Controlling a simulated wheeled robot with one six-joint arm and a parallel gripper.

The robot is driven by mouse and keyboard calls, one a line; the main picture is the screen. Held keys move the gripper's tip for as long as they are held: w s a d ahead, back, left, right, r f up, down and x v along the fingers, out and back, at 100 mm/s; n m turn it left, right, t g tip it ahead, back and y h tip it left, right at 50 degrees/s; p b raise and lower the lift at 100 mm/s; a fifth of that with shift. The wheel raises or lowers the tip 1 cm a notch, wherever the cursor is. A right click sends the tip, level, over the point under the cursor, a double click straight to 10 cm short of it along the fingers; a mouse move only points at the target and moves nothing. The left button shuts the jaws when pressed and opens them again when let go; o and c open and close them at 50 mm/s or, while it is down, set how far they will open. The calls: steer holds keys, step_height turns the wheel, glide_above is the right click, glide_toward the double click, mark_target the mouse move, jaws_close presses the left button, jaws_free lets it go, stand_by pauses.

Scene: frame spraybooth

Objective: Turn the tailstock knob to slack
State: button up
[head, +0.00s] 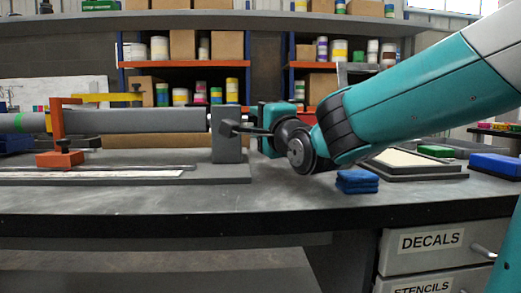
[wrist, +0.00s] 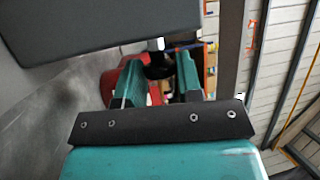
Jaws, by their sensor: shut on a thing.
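The grey tailstock (head: 227,150) stands upright on the bench at the right end of a long grey tube (head: 140,121). In the head view my gripper (head: 258,131) reaches in from the right against the tailstock's right side, and its fingertips are hard to make out. In the wrist view my gripper (wrist: 158,72) has its two teal fingers on either side of a dark knob (wrist: 157,68), shut on it. The knob is mostly hidden between the fingers, and its turn angle cannot be told. A small pale metal piece (wrist: 155,44) shows just beyond it.
An orange stand (head: 58,135) supports the tube at left. Folded blue cloths (head: 357,181) lie on the bench (head: 250,204) below my arm, with a shallow tray (head: 412,164) at right. Shelves with boxes and cans stand behind. The bench front is clear.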

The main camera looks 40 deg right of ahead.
steer(key=shift+f+n+t+b, duration=0.25)
steer(key=shift+t+b, duration=0.25)
steer(key=shift+b, duration=0.55)
steer(key=shift+r, duration=0.15)
steer(key=o, duration=0.9)
steer(key=shift+r, duration=0.1)
steer(key=o, duration=0.4)
steer(key=r+p, duration=1.4)
steer(key=shift+w+r, duration=0.25)
steer(key=r+p, duration=0.4)
steer(key=shift+s+d+r+p, duration=0.1)
steer(key=shift+s+r+p, duration=0.2)
steer(key=shift+s+r, duration=0.1)
steer(key=c, duration=0.4)
steer(key=shift+w+r+p, duration=0.15)
steer(key=shift+r+p, duration=0.25)
steer(key=shift+p, duration=0.3)
